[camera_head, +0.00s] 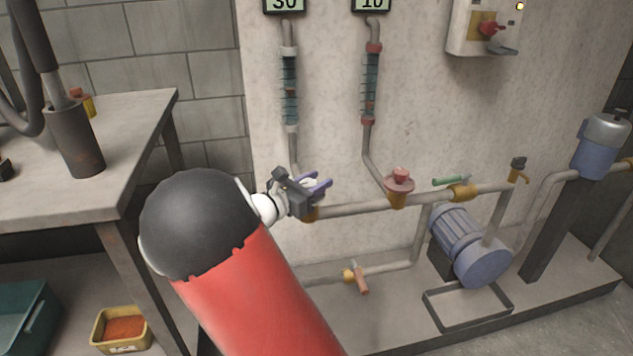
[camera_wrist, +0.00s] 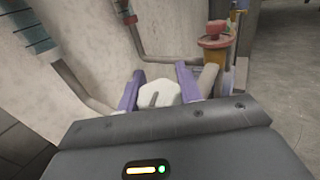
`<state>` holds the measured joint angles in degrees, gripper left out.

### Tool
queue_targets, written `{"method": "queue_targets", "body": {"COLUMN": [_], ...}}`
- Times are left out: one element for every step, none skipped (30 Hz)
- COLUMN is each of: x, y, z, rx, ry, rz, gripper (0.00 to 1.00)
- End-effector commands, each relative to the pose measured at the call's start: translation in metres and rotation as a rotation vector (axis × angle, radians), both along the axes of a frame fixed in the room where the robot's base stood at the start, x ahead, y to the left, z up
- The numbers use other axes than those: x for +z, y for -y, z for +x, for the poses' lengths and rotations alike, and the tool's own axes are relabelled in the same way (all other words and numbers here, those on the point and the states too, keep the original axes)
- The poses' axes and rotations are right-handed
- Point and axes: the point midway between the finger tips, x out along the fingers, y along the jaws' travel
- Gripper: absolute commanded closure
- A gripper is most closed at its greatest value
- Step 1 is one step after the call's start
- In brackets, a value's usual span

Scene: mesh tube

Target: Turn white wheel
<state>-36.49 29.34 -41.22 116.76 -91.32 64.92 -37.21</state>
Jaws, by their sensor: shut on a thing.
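The white wheel (camera_wrist: 160,93) sits between the two purple fingers of my gripper (camera_wrist: 158,85) in the wrist view, one finger on each side. My gripper is shut on it. In the head view my gripper (camera_head: 318,186) is at the pipe below the left tube, and only a small white part of the wheel (camera_head: 308,184) shows behind the fingers. The rest of the wheel and its mount are largely hidden by the gripper body.
A red wheel valve (camera_head: 399,179) is on the same pipe to the right; it also shows in the wrist view (camera_wrist: 215,40). A green-handled valve (camera_head: 452,181) and a blue pump (camera_head: 470,247) are farther right. A table (camera_head: 60,205) stands at the left.

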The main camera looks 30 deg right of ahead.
Motion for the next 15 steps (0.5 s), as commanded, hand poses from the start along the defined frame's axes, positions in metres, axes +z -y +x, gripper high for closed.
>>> {"method": "queue_targets", "body": {"x": [-0.0014,-0.0015,-0.0026,-0.0027,-0.0033,-0.0038,-0.0044,-0.0045,-0.0050,-0.0055,-0.0054,-0.0056,-0.0061,-0.0059,-0.0057], "y": [-0.0001,-0.0002,-0.0003,-0.0005,-0.0005,-0.0008,-0.0011,-0.0015,-0.0019,-0.0021,-0.0021,-0.0024,-0.0030,-0.0032,-0.0036], "z": [-0.0003,0.0001,0.0007,0.0014,0.0018,0.0027,0.0030,0.0038,0.0044,0.0049,0.0054,0.0058,0.0063,0.0069,0.0075], "rx": [0.044,0.072,0.110,0.138,0.166,0.203,0.231,0.259,0.294,0.321,0.346,0.378,0.403,0.426,0.455], "ry": [-0.002,-0.001,-0.001,0.000,0.000,0.001,0.002,0.002,0.004,0.003,0.004,0.005,0.005,0.006,0.007], "rz": [0.003,0.003,0.004,0.004,0.003,0.004,0.005,0.004,0.005,0.005,0.004,0.005,0.005,0.005,0.003], "gripper": [0.88,0.88,0.88,0.88,0.88,0.88,0.88,0.88,0.88,0.88,0.88,0.88,0.88,0.88,0.88]}}
